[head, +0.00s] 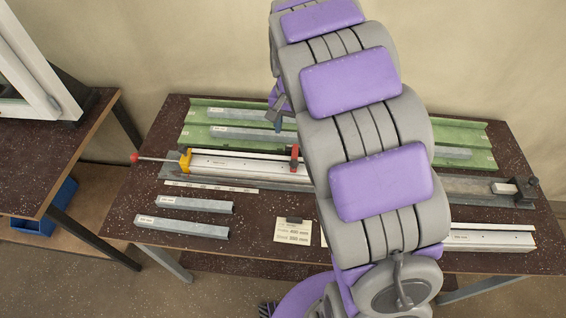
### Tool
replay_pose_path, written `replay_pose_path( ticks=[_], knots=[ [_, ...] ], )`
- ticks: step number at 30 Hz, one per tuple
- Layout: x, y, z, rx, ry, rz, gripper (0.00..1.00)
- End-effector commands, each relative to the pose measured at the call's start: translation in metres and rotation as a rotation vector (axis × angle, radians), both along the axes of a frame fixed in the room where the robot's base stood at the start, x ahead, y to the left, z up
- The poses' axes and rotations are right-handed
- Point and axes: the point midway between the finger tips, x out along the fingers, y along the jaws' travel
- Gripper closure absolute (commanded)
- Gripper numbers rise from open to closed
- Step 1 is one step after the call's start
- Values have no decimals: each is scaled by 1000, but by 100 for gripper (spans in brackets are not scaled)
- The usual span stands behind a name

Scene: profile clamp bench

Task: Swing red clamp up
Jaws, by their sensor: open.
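The red clamp (295,158) stands on the long profile fixture (235,163) in the middle of the bench, just left of my arm. It looks small and dark red, and I cannot tell its exact angle. My gripper (277,116) shows in part beside my arm, pointing down over the green tray behind the clamp. It is open and seems empty, apart from the clamp. My arm hides the part of the fixture right of the clamp.
A yellow block (185,160) with a red-knobbed rod (134,158) ends the fixture at left. Grey profiles (182,227) and a paper card (293,231) lie in front. A green tray (200,115) lies behind. A dark end stop (526,192) stands at right.

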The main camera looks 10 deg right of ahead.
Motion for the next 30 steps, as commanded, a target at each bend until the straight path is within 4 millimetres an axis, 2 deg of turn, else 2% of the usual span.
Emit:
replay_pose_path(
  ticks=[7,16,21,27,30],
  knots=[
    [-1,-10,-45,7,5,-2,47],
    [-2,3,-105,-4,10,0,47],
    [-2,3,-135,-4,7,0,47],
    [0,-4,-159,2,3,-1,47],
    [-1,-6,-165,4,5,-1,47]
  ],
)
